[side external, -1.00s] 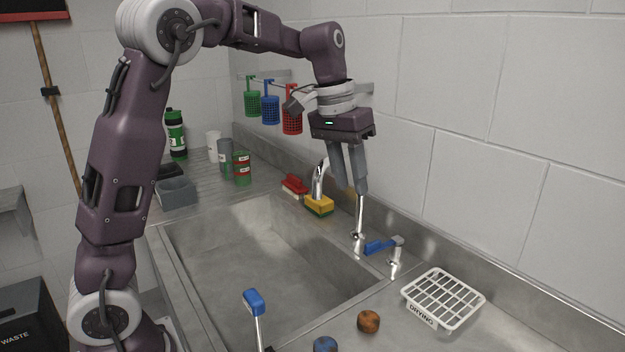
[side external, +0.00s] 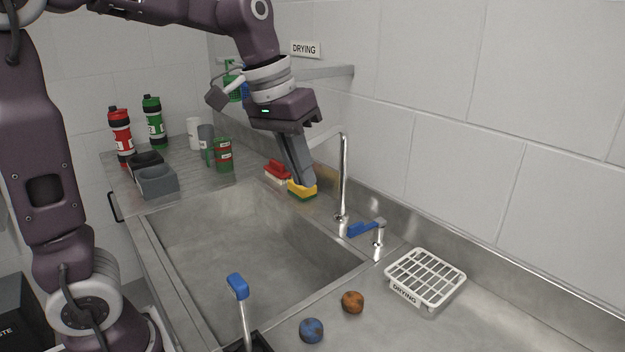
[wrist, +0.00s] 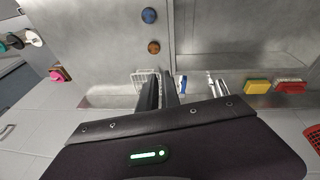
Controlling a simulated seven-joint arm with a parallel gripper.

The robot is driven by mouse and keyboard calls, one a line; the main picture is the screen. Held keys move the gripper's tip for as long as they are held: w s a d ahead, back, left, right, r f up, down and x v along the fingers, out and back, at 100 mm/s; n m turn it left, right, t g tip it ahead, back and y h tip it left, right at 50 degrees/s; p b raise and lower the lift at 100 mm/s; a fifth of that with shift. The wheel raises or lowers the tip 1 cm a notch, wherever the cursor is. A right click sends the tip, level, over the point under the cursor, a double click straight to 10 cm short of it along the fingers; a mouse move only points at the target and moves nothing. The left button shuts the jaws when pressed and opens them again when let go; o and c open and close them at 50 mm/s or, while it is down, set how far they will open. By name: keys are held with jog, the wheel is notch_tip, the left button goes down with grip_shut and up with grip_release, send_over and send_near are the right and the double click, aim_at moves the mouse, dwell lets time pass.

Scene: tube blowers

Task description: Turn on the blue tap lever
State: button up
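The blue tap lever (side external: 366,229) lies roughly level beside a short metal post on the sink's back ledge, right of the tall tap (side external: 343,178). In the wrist view the lever (wrist: 183,87) is just right of my fingers, with the tap (wrist: 214,87) beyond it. My gripper (side external: 303,182) points down, left of the tap column in the side view, overlapping the spout and the yellow sponge. The wrist view shows a narrow gap between my fingers (wrist: 160,72), with nothing held. My gripper does not appear to touch the lever.
A white drying rack (side external: 425,277) stands right of the lever. A yellow-green sponge (side external: 301,191) and red brush (side external: 278,172) lie left of the tap. A blue-handled tool (side external: 237,286) stands in front. Blue (side external: 311,330) and brown (side external: 352,302) round objects sit on the counter.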

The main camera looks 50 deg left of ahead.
jog(key=w+d+f+y, duration=0.1)
jog(key=w+f, duration=0.2)
jog(key=f, duration=0.1)
jog(key=w+d+f+y, duration=0.1)
jog(key=w+f+y, duration=0.1)
jog(key=w+f, duration=0.1)
jog(key=w+d+f+y, duration=0.1)
jog(key=w+f, duration=0.2)
jog(key=f, duration=0.1)
jog(key=shift+w+d+f, duration=0.1)
jog(key=shift+w+f, duration=0.2)
jog(key=shift+w, duration=0.05)
grip_shut()
jog(key=m+t+y, duration=0.1)
jog(key=t+y, duration=0.1)
jog(key=y, duration=0.1)
send_near(361, 228)
notch_tip(361, 228, down, 5)
jog(key=d, duration=0.2)
jog(key=a, duration=0.2)
jog(key=w+a, duration=0.1)
jog(key=a, duration=0.1)
jog(key=shift+w+a+f, duration=0.1)
jog(key=shift+w+f, duration=0.1)
